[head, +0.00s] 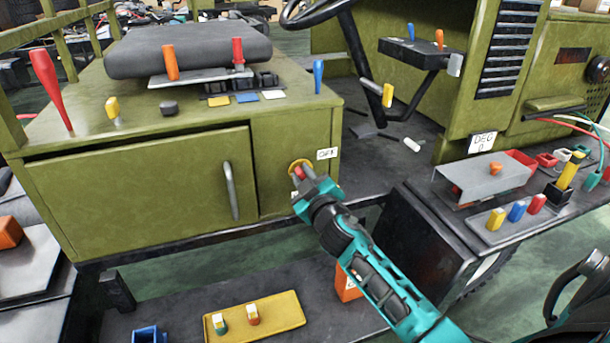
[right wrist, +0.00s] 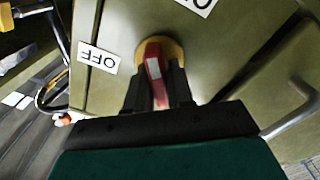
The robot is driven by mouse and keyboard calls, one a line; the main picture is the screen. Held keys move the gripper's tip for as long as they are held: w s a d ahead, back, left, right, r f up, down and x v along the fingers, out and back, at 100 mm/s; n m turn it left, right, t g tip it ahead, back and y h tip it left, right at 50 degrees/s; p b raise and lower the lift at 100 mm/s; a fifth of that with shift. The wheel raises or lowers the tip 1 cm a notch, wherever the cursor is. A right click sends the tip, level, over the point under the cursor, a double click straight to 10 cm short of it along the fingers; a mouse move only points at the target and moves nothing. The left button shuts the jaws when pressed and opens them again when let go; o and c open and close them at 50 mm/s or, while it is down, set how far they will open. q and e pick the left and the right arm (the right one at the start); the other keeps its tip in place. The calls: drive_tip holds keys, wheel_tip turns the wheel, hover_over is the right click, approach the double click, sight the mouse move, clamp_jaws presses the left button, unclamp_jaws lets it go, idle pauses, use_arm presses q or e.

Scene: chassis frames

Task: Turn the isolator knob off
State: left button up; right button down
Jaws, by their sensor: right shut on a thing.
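The isolator knob has a red handle on a round yellow plate, set in the olive cabinet front. In the head view the knob (head: 297,173) is partly hidden by my right gripper (head: 313,184). In the right wrist view the red knob handle (right wrist: 153,64) stands between the dark fingers of my right gripper (right wrist: 158,92), which is shut on it. The yellow plate (right wrist: 175,52) shows behind it. An OFF label (right wrist: 97,63) lies left of the knob in the wrist view; the head view shows this label (head: 328,154) right of it. My left gripper is not in view.
A cabinet door (head: 140,190) with a grey bar handle (head: 231,190) is left of the knob. A second label (right wrist: 197,5) is cut off at the wrist view's top. A yellow tray (head: 275,318) lies below. Levers and a dark seat (head: 190,50) are above.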

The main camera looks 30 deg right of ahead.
drive_tip(key=n, duration=0.5)
drive_tip(key=shift+a+f+n+p, duration=0.15)
drive_tip(key=shift+n+p, duration=0.15)
drive_tip(key=n, duration=0.4)
drive_tip(key=shift+f+n, duration=0.15)
drive_tip(key=shift+n, duration=0.55)
drive_tip(key=c, duration=1.1)
unclamp_jaws()
drive_tip(key=shift+v, duration=6.45)
